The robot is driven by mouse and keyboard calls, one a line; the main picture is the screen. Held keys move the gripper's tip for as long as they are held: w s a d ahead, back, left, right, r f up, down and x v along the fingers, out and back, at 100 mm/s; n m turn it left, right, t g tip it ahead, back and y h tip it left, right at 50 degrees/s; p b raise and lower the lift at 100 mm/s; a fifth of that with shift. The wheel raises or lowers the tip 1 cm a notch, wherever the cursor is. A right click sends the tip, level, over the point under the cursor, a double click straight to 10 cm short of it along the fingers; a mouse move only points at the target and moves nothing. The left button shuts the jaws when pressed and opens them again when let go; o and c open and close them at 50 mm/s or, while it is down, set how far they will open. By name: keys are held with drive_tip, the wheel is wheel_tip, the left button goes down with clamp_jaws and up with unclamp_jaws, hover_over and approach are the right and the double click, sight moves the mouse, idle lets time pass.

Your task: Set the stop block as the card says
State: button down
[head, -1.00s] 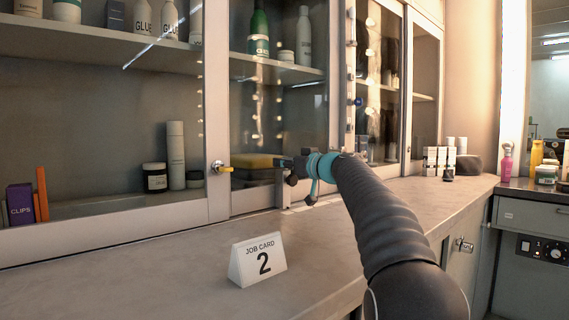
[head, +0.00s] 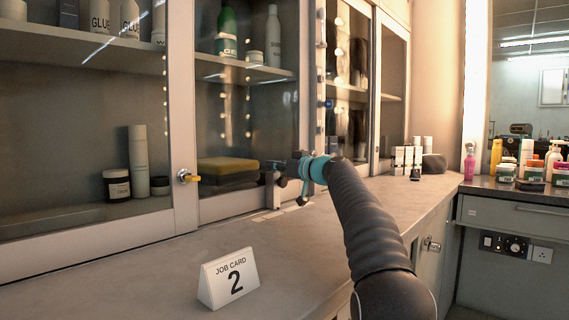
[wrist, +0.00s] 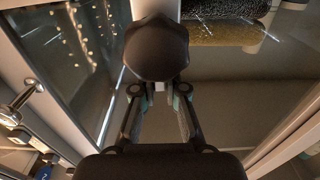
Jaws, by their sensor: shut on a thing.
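The job card (head: 230,277), a white tent reading "JOB CARD 2", stands on the counter in the head view. My gripper (head: 283,170) is at the front of the glass cabinet, right of the yellow sponge. A dark piece (head: 271,186) also shows just left of my gripper in the head view. Any scale or marks beside it are unreadable.
The cabinet's glass doors stand behind the counter (head: 120,275). The yellow sponge (head: 227,164) lies on dark pads behind glass. Small white boxes (head: 407,157) stand on the counter to the right.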

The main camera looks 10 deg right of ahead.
drive_tip(key=c, duration=1.2)
unclamp_jaws()
drive_tip(key=shift+a, duration=0.15)
drive_tip(key=shift+s+d, duration=0.35)
drive_tip(key=shift+d, duration=0.1)
drive_tip(key=v, duration=1.1)
